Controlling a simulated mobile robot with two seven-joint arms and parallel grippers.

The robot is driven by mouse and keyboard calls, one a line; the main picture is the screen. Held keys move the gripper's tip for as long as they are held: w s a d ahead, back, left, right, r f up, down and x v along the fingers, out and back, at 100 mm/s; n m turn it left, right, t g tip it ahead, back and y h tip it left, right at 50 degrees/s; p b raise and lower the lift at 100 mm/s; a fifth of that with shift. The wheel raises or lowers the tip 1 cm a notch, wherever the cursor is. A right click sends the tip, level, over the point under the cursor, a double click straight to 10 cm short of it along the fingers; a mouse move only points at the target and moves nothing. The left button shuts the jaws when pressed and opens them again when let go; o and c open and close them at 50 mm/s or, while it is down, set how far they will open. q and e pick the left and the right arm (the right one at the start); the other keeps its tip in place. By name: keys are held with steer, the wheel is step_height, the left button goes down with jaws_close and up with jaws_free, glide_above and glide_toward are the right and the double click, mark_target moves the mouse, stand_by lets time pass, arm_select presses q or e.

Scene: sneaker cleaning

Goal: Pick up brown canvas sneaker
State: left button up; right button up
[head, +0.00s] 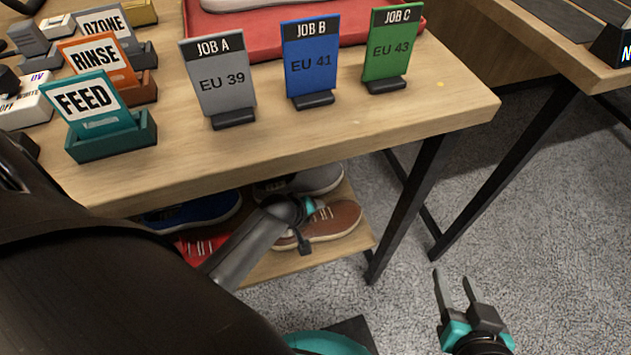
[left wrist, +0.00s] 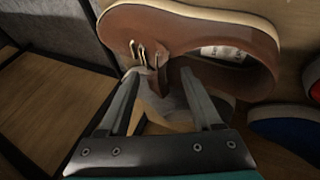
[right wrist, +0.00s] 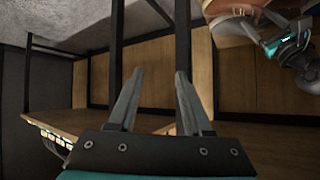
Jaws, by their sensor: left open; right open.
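The brown canvas sneaker (head: 338,221), with a pale sole, lies on the low shelf under the table. In the left wrist view the sneaker (left wrist: 225,27) fills the top, with its opening to the right and its laces near the fingers. My left gripper (left wrist: 162,76) is open there, its fingertips spread around the lace and tongue area; I cannot tell whether they touch it. In the head view the left arm partly covers the shoe. My right gripper (head: 453,277) is open and empty over the carpet, away from the shelf.
A grey shoe (head: 317,181), a blue shoe (head: 196,213) and a red shoe (head: 201,246) share the shelf (head: 276,266). The tabletop (head: 330,120) overhangs them and carries JOB signs. Table legs (head: 405,205) stand at the right. Carpet (head: 390,312) near my right gripper is clear.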

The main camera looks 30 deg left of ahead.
arm_select(q)
steer(key=shift+w+f+b, duration=0.35)
steer(key=shift+f+b, duration=0.05)
steer(key=shift+f, duration=0.1)
arm_select(e)
steer(key=shift+w+a+r+t+y, duration=0.15)
steer(key=shift+a+t+y, duration=0.1)
steer(key=shift+a+t, duration=0.2)
steer(key=shift+w+a+r+t+y, duration=0.15)
steer(key=shift+a+t+y, duration=0.1)
steer(key=shift+a+t, duration=0.2)
steer(key=shift+s, duration=0.1)
arm_select(q)
jaws_close()
steer(key=shift+a, duration=0.1)
stand_by(0.3)
